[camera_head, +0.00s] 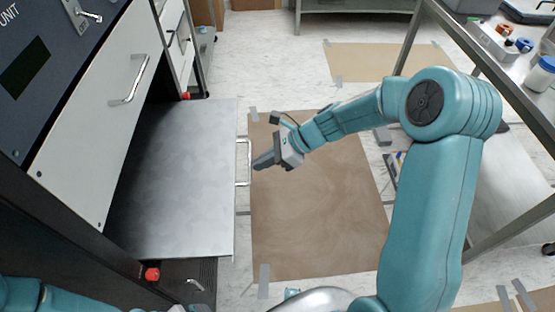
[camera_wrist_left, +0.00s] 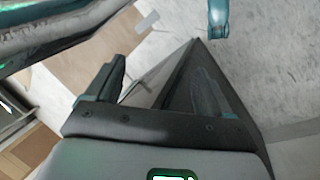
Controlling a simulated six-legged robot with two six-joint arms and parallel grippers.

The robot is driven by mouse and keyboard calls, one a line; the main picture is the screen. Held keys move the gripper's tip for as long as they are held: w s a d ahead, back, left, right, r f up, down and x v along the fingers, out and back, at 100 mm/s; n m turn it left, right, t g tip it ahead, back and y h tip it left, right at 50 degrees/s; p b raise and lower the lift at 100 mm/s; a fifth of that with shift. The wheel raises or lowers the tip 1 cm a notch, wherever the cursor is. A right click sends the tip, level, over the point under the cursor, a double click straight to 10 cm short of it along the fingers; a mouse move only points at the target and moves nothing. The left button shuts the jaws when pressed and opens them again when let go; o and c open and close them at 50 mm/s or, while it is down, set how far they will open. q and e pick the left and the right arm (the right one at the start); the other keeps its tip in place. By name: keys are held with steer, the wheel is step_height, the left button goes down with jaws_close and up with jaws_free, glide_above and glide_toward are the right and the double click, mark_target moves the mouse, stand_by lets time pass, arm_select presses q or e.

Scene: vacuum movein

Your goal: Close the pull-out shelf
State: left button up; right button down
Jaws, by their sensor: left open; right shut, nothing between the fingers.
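The pull-out shelf (camera_head: 180,180) is a flat grey metal plate that sticks out to the right from the dark cabinet in the head view. Its silver bar handle (camera_head: 249,160) is on its right edge. My right gripper (camera_head: 256,164) is shut and empty, with its fingertips close to the handle on its right side. I cannot tell whether they touch it. My left gripper (camera_wrist_left: 160,75) is open and empty in the left wrist view. Its fingers do not show in the head view, where only part of my left arm is at the bottom left.
White cabinet doors (camera_head: 105,115) with silver handles stand above the shelf. Red knobs (camera_head: 152,274) sit near the shelf's corners. Brown taped sheets (camera_head: 320,215) cover the floor right of the shelf. A metal bench (camera_head: 535,110) with bottles and small items stands at the right.

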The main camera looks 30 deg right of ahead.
mark_target(208, 166)
steer(key=w+a, duration=0.2)
steer(key=a, duration=0.3)
steer(key=w+a+p, duration=0.1)
steer(key=w+a, duration=0.2)
steer(key=a, duration=0.2)
steer(key=w+a, duration=0.2)
steer(key=a, duration=0.4)
steer(key=shift+w, duration=0.4)
arm_select(q)
steer(key=shift+d+r, duration=0.1)
steer(key=shift+r, duration=0.65)
arm_select(e)
steer(key=shift+w+a, duration=0.1)
steer(key=shift+a, duration=0.2)
steer(key=shift+a+r, duration=0.1)
